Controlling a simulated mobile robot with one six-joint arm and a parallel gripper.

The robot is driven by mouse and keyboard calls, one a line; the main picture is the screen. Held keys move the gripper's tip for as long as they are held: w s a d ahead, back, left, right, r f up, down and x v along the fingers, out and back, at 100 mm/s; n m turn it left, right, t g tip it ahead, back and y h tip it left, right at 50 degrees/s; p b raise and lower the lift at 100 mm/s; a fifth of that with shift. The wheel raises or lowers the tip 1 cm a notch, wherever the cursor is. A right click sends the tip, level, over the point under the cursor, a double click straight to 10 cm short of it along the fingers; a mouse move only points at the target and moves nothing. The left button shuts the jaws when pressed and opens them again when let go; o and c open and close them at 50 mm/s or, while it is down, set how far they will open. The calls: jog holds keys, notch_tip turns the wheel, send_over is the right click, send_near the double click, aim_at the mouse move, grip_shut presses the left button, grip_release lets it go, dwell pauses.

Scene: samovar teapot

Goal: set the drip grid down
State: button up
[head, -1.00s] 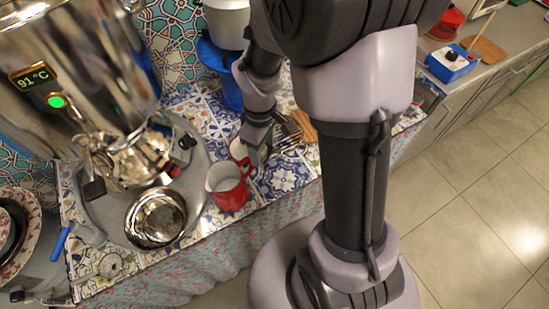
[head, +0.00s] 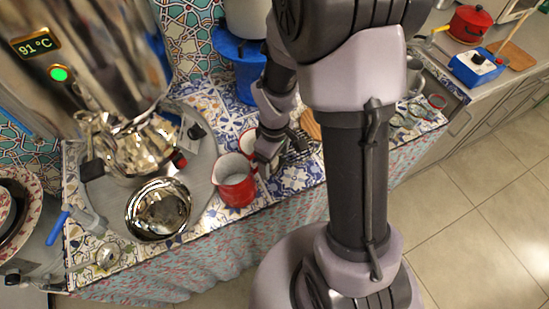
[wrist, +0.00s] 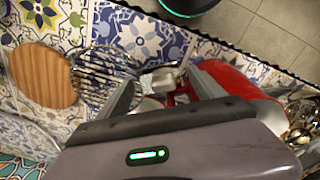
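The drip grid (wrist: 103,75), a round rack of thin metal wires, lies flat on the patterned tiles in the wrist view, right beside a round wooden board. In the head view only part of the grid (head: 297,141) shows, just right of my gripper. My gripper (head: 266,163) is low over the tiled counter, between the grid and a red jug (head: 235,184). In the wrist view my gripper (wrist: 163,82) has its two fingers spread apart, with the grid outside the left finger. I see nothing clamped between them; a small pale item there is unclear.
The red jug (wrist: 238,78) is close to the right finger. A red-and-white mug (head: 247,141) stands behind my gripper. The wooden board (wrist: 40,75) borders the grid. The large samovar (head: 85,60) and a shiny metal bowl (head: 158,209) are at left; a blue stand (head: 240,70) is behind.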

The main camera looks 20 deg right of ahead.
notch_tip(320, 180, up, 13)
jog(key=p, duration=0.6)
jog(key=s+a+r+m+t+y, duration=0.1)
jog(key=s+a+r+m+t, duration=0.2)
jog(key=s+r+m, duration=0.2)
jog(key=s+a+r+m+t+y, duration=0.1)
jog(key=s+a+r+m, duration=0.3)
jog(key=r, duration=0.8)
jog(key=s+m+t, duration=0.1)
jog(key=s+m, duration=0.1)
jog(key=shift+s+a+r+t, duration=0.15)
jog(key=shift+s+r+t, duration=0.1)
jog(key=shift+s+t, duration=0.15)
